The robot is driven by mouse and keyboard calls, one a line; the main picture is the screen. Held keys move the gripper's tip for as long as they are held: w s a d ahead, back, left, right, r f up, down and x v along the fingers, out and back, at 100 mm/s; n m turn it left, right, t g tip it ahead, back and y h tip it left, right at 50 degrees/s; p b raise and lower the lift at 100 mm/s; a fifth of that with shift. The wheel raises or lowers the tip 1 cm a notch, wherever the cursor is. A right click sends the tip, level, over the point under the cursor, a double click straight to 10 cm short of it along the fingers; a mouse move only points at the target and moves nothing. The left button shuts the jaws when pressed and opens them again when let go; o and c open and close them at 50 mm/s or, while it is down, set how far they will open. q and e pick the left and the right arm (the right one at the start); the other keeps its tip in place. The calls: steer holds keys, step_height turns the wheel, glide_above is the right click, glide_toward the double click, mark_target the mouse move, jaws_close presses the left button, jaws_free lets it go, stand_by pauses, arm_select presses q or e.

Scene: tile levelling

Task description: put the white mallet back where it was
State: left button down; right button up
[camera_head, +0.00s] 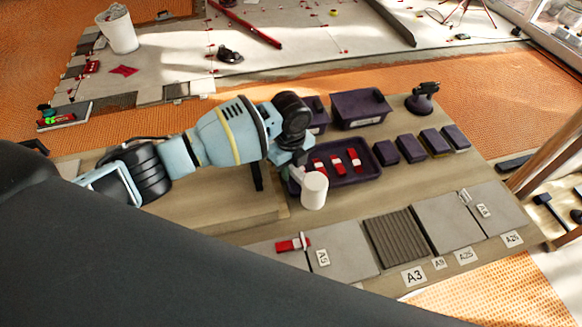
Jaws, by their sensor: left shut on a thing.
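The white mallet (314,191) shows as a pale cylindrical head in the middle of the camera_head view. My left gripper (297,172) is shut on it and holds it at the near left corner of a dark tray. The handle is mostly hidden by the gripper, and I cannot tell whether the mallet touches anything below. My right gripper is not in view.
The dark tray (366,176) holds several red and white pieces. Dark bins (360,108) and a suction cup tool (422,97) stand behind, with several dark blocks to the right. Grey tiles (447,222) with labels line the front. Bare board lies left of the mallet.

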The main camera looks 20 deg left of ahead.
arm_select(q)
steer(key=shift+r, duration=0.1)
steer(key=shift+f, duration=0.35)
steer(key=shift+f, duration=0.25)
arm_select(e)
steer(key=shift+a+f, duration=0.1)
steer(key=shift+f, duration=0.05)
arm_select(q)
steer(key=c, duration=1.3)
jaws_free()
steer(key=shift+o, duration=0.2)
step_height(320, 180, up, 13)
steer(key=shift+r+p, duration=0.1)
steer(key=shift+p, duration=0.35)
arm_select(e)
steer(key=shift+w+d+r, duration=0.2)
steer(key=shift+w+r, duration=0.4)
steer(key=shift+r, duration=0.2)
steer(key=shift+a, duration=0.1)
